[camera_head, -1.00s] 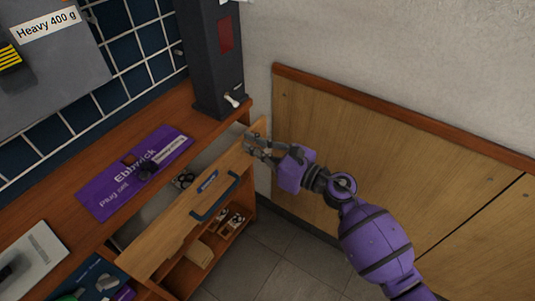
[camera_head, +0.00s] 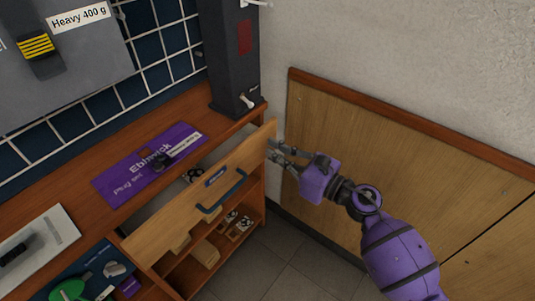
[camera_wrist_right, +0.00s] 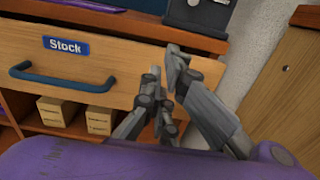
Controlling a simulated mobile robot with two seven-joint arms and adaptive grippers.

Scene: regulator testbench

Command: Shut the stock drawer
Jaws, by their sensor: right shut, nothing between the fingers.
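The stock drawer (camera_head: 165,225) has a light wooden front, a blue handle (camera_head: 225,197) and a blue label; it stands partly open below the worktop. A gap behind its front shows part of its inside. In the right wrist view the drawer front (camera_wrist_right: 170,75) fills the upper left, with the "Stock" label (camera_wrist_right: 66,46) readable. My right gripper (camera_head: 270,150) is shut and empty at the right end of the drawer front, on its outer side. In the wrist view its fingertips (camera_wrist_right: 167,75) overlap the drawer front; contact cannot be told. My left gripper is out of view.
The worktop (camera_head: 105,160) carries a purple mat (camera_head: 125,178) and a dark column (camera_head: 235,60) near its right end. Open shelves with small boxes (camera_head: 205,253) lie below the drawer. A wood-panelled wall (camera_head: 400,165) stands close on the right. The floor (camera_head: 290,270) ahead is clear.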

